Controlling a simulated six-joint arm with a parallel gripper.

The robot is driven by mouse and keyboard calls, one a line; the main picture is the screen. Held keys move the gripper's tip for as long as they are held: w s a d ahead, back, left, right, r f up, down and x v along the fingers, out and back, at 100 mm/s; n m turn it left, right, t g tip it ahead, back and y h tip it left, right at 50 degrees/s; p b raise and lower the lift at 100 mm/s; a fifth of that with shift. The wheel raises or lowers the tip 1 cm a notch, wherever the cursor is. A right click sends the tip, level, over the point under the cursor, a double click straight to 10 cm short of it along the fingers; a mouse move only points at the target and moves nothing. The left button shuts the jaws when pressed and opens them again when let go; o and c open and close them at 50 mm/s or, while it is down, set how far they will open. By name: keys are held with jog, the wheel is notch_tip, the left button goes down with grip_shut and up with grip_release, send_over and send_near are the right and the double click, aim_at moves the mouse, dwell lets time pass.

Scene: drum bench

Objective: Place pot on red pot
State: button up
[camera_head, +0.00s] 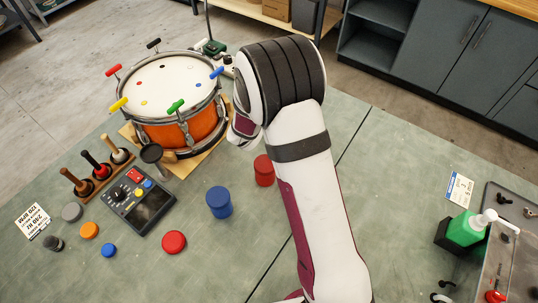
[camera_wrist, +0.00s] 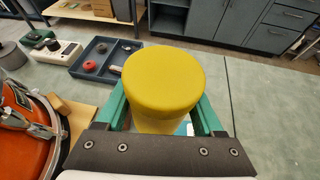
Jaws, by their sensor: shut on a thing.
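My gripper (camera_wrist: 162,100) is shut on a yellow pot (camera_wrist: 163,78), a round cylinder with a flat top, held between two green fingers in the wrist view. In the head view the gripper and the yellow pot are hidden behind my arm. The red pot (camera_head: 264,170) stands upright on the green bench in the head view, just left of my forearm, its right edge close to the arm. A blue pot (camera_head: 219,202) stands apart from it, in front and to the left. The red pot does not show in the wrist view.
An orange drum (camera_head: 190,131) stands at the back left, beside a control box (camera_head: 139,203) and a mallet rack (camera_head: 96,173). A low red disc (camera_head: 173,242) lies in front. A blue tray (camera_wrist: 101,60) shows in the wrist view. The bench right of my arm is mostly clear.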

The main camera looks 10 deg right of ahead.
notch_tip(320, 180, up, 3)
send_over(265, 171)
jog(key=w+d, duration=0.2)
jog(key=w, duration=0.3)
jog(key=shift+n+t, duration=0.3)
jog(key=f, duration=0.8)
jog(key=shift+s+a, duration=0.1)
jog(key=shift+s, duration=0.2)
jog(key=shift+f, duration=0.1)
jog(key=shift+f, duration=0.1)
jog(key=o, duration=1.5)
jog(key=shift+c, duration=0.2)
